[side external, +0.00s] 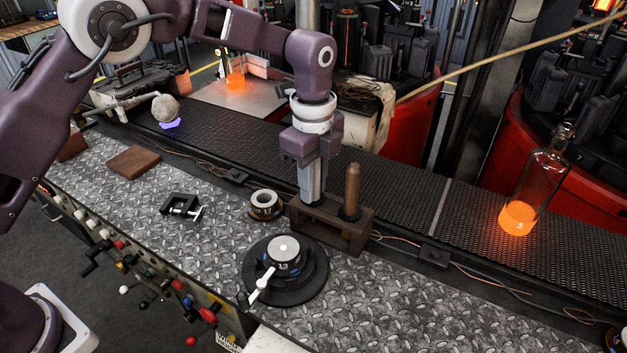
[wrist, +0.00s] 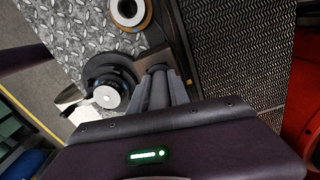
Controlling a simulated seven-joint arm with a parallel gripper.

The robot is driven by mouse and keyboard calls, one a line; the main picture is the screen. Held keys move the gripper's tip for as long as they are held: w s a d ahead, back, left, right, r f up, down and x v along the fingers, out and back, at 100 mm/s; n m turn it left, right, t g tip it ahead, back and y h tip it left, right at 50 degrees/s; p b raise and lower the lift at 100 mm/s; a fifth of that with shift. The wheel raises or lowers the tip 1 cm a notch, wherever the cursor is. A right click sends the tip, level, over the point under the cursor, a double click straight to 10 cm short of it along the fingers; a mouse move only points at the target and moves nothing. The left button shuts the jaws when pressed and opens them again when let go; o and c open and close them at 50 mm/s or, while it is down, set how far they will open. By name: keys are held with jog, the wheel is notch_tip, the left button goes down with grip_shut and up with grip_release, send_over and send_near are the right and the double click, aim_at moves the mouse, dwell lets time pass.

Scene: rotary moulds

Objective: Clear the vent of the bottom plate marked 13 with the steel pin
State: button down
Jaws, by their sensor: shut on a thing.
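The bottom plate marked 13 (side external: 286,262) sits on a round black stand (side external: 312,287), with a pale disc on top and a light lever at its front left. The plate also shows in the wrist view (wrist: 106,97). My gripper (side external: 311,198) points straight down at the left part of a dark brown rack (side external: 330,233), behind the plate. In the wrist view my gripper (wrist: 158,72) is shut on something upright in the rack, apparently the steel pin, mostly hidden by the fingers. The plate's vent cannot be made out.
A wooden-handled tool (side external: 352,188) stands in the rack, close right of my fingers. A ring-shaped plate (side external: 264,205) lies left of the rack. A small black clamp (side external: 181,207) and brown block (side external: 133,162) lie farther left. A glowing bottle (side external: 530,190) stands on the conveyor (side external: 405,185).

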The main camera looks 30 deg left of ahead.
notch_tip(320, 180, up, 9)
jog(key=s+d+r+g+y, duration=0.1)
jog(key=s+d+r+g, duration=0.15)
jog(key=s, duration=0.75)
jog(key=shift+t, duration=0.25)
jog(key=shift+a+f, duration=0.25)
jog(key=shift+f, duration=1.2)
jog(key=shift+a+f, duration=0.2)
jog(key=shift+f, duration=1.25)
jog(key=shift+f, duration=0.65)
notch_tip(320, 180, up, 7)
